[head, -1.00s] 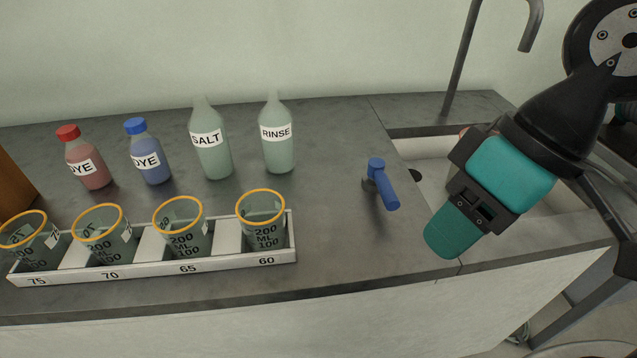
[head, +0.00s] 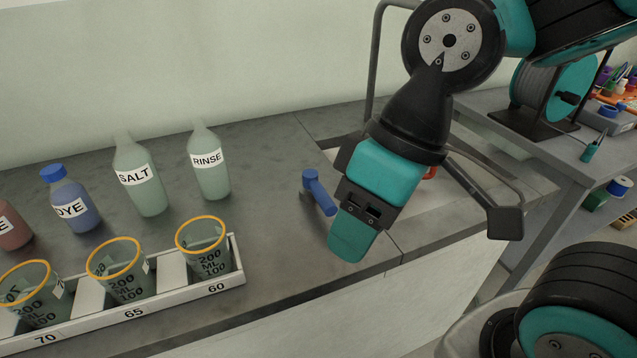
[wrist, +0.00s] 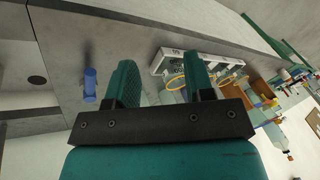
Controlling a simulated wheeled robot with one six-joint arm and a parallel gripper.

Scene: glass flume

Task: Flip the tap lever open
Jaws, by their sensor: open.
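The blue tap lever (head: 320,192) stands on the grey counter just left of my gripper in the head view. It sits on a short post with its handle sloping down toward the front right. It also shows in the wrist view (wrist: 90,84), left of the fingers and apart from them. My gripper (head: 349,240) is close to the lever's right side, pointing down over the counter. In the wrist view the two teal fingers (wrist: 163,82) are spread with nothing between them. In the head view one finger mostly hides the other.
A white rack (head: 239,262) with orange-rimmed beakers lies at the front left. The rinse bottle (head: 209,170), salt bottle (head: 139,182) and blue-capped dye bottle (head: 71,205) stand behind it. A sink lies behind my gripper. The counter between rack and lever is clear.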

